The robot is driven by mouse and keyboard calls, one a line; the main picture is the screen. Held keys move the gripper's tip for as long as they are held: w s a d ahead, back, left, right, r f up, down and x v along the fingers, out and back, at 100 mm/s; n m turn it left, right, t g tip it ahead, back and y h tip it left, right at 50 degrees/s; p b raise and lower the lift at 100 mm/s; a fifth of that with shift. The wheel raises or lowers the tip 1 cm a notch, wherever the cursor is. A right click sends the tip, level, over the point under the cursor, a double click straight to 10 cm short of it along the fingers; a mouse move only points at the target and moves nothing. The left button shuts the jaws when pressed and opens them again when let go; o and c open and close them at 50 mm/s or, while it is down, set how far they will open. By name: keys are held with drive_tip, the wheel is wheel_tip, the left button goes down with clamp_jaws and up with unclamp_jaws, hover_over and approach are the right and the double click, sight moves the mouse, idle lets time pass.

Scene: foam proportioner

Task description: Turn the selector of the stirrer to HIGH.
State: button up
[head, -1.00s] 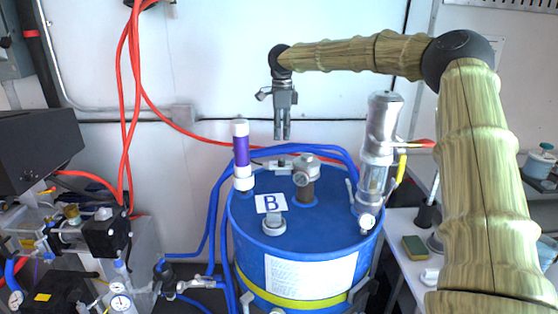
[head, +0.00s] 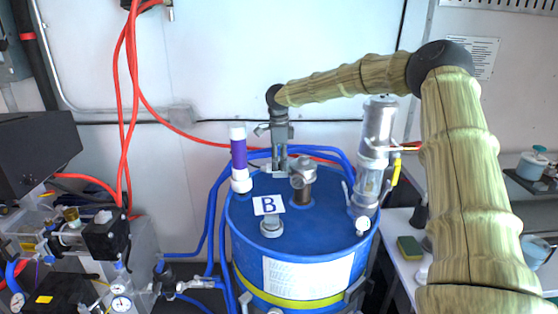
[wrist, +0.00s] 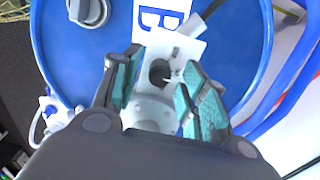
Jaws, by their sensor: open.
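The stirrer (head: 305,182), a grey-brown metal fitting with a round face, stands upright on the blue drum lid. In the wrist view its pale body (wrist: 150,108) shows low between the fingers. A whitish plate with a dark rounded selector knob (wrist: 160,72) lies beyond it, between my fingers as seen from the wrist. I cannot read the setting. My gripper (head: 280,168) points down at the back left of the stirrer, open, with a teal-padded finger on each side of the plate. Contact with the knob cannot be told.
The blue drum (head: 300,238) carries a B label (head: 269,205) and a grey cap (head: 271,226). A purple-and-white tube (head: 239,158) stands left of my gripper. A tall clear-and-metal cylinder (head: 375,140) stands right. Blue hoses (head: 215,215) run behind and left of the drum.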

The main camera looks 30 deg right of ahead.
clamp_jaws()
idle(0.3)
drive_tip(key=m, duration=0.5)
drive_tip(key=shift+r+m+p, duration=0.1)
drive_tip(key=shift+m+p, duration=0.25)
drive_tip(key=shift+m, duration=0.05)
drive_tip(key=m, duration=0.6)
idle(0.5)
